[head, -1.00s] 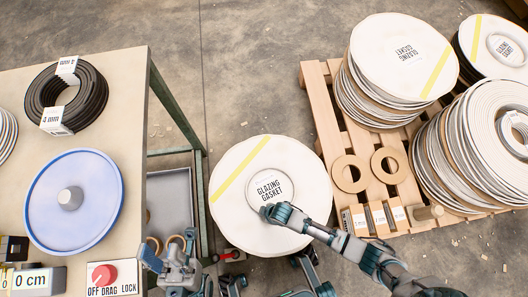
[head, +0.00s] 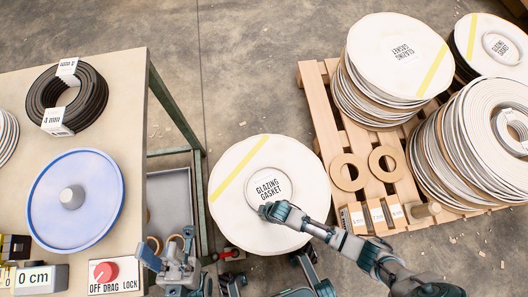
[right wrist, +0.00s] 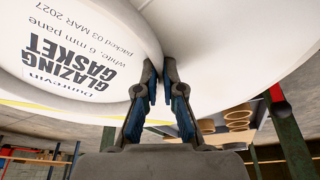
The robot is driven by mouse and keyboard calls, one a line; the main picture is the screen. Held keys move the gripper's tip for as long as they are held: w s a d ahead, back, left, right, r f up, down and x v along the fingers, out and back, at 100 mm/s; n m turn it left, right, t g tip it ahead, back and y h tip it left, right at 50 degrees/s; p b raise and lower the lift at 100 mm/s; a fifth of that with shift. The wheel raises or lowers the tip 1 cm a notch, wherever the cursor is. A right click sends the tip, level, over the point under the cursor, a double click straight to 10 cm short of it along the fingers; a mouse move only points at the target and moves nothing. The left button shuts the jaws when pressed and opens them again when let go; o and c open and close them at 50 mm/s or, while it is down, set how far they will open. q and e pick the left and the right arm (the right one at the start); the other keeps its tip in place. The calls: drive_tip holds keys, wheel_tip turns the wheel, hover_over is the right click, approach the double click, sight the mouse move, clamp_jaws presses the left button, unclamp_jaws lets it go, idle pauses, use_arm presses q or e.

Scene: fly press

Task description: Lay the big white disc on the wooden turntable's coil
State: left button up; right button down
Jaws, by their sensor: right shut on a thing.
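The big white disc (head: 236,212), with a yellow stripe and a raised round hub labelled "GLAZING GASKET", hangs over the gap between table and pallet. My right gripper (head: 272,211) is shut on it at the hub's edge. In the right wrist view, the fingers (right wrist: 160,75) meet at the disc's hub (right wrist: 75,45). My left gripper (head: 168,246) is open and empty by the table's near right corner. I cannot make out a wooden turntable with a coil; a blue round plate (head: 100,195) with a grey centre knob lies on the table.
The table (head: 125,120) also bears a black coil (head: 93,100), a control box (head: 113,274) and a "0 cm" block (head: 42,278). At right, a wooden pallet (head: 312,92) carries stacks of white coils (head: 465,150), brown rings (head: 347,172) and small boxes. Bare floor lies behind the disc.

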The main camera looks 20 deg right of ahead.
idle(0.9)
drive_tip(key=shift+f, duration=0.65)
idle(0.9)
drive_tip(key=c, duration=0.7)
unclamp_jaws()
drive_tip(key=shift+c, duration=0.2)
